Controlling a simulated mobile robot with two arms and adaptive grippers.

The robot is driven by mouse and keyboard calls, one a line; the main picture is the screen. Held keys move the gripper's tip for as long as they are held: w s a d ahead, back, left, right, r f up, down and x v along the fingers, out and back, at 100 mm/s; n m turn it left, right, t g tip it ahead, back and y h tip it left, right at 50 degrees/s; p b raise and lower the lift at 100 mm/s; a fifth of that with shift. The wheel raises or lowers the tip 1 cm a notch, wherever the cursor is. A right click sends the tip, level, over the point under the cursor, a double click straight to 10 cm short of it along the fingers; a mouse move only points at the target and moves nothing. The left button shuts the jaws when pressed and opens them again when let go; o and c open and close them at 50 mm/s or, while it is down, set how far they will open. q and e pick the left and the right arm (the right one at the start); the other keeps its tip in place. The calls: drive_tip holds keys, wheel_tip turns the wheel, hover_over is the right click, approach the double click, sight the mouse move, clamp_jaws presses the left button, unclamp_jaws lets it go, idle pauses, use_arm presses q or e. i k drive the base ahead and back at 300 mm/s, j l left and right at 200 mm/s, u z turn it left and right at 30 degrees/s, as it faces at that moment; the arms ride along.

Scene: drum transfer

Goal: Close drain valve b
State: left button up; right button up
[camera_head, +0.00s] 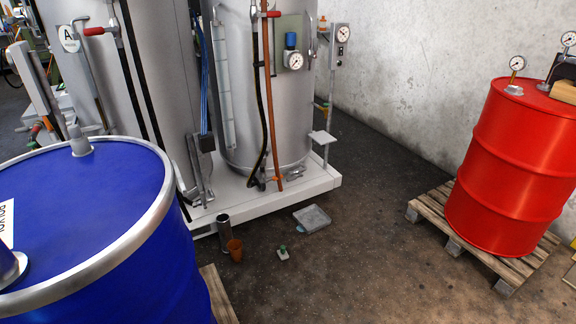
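No label for drain valve b can be read in the head view. A large steel tank (265,120) stands upright right of another steel tank (168,80), near which hangs a round plate (69,39) marked "A". A red-handled valve (266,13) sits on the pipes at the top of the right tank. Another red-handled valve (99,30) is at the left tank. Small orange and dark fittings (270,181) show low at the right tank's foot; I cannot tell whether they are a valve or how it is set. Neither gripper is in view.
A blue drum (95,205) fills the lower left. A red drum (510,165) stands on a wooden pallet (437,208) at right. A grey tray (312,218), an orange cup (235,250) and a metal cylinder (224,232) are on the floor. Floor between tray and pallet is clear.

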sight(290, 179)
drive_tip(key=i+l+u, duration=0.4)
drive_tip(key=i+l, duration=1.5)
